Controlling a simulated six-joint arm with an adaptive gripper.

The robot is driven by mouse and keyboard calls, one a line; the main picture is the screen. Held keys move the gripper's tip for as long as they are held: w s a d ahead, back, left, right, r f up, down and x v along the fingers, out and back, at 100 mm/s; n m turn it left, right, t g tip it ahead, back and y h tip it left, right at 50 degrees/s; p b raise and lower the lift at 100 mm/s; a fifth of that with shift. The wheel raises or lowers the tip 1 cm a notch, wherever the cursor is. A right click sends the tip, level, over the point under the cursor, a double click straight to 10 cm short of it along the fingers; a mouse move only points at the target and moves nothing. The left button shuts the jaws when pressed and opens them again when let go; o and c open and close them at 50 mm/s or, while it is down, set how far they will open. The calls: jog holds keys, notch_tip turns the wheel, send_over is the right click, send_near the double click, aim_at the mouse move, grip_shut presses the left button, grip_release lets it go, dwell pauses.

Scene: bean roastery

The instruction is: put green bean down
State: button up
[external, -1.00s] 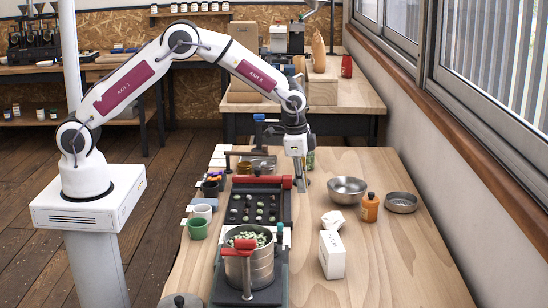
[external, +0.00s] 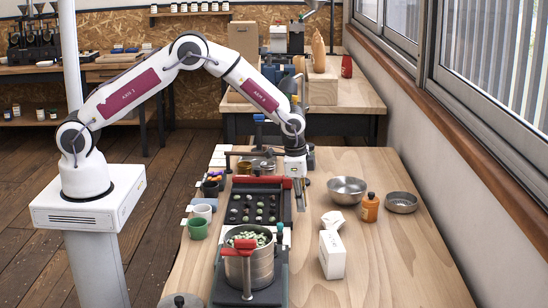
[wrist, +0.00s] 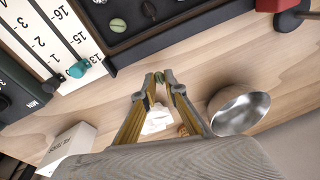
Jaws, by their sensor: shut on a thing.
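My gripper (wrist: 160,80) is shut on a small green bean (wrist: 159,77) at its fingertips in the wrist view. In the external view my gripper (external: 302,208) points down just right of the dark bean tray (external: 285,222), over the wooden table. The bean itself is too small to make out there. The tray holds several beans in its hollows.
A metal pot of green beans (external: 249,268) stands in front of the tray. A steel bowl (external: 347,190), an orange bottle (external: 369,208), a white box (external: 332,255) and a shallow dish (external: 401,202) stand to the right. Bare table lies between the tray and the bowl.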

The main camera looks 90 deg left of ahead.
jog(key=shift+f, duration=1.4)
jog(key=shift+f, duration=0.15)
jog(key=o, duration=0.6)
jog(key=shift+r, duration=0.2)
jog(key=r, duration=0.4)
jog(key=s+r, duration=0.1)
jog(key=r, duration=0.3)
jog(key=d+r, duration=0.1)
jog(key=r, duration=0.2)
jog(key=shift+s+d+r, duration=0.1)
jog(key=shift+s+r, duration=0.1)
jog(key=shift+r, duration=0.2)
